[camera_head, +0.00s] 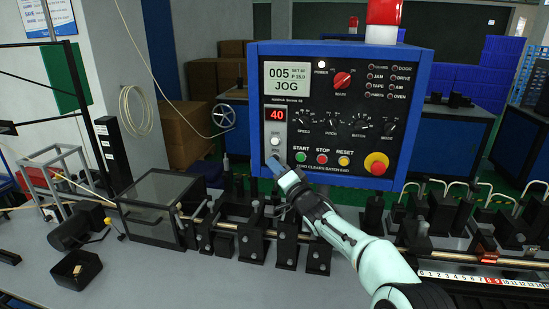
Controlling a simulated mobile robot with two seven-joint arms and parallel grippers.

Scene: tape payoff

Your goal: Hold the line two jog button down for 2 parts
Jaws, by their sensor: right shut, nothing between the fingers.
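The blue-framed control panel (340,78) stands upright at centre. Its display (288,83) reads 005 and JOG, with small set text beside the number. My left gripper is not in view.
Start (301,156), stop (322,158) and reset (344,160) buttons and a red emergency stop (376,163) sit right of my gripper. Black fixtures on a rail (288,238) stand below. A clear box (158,205) and black tray (76,270) are at left.

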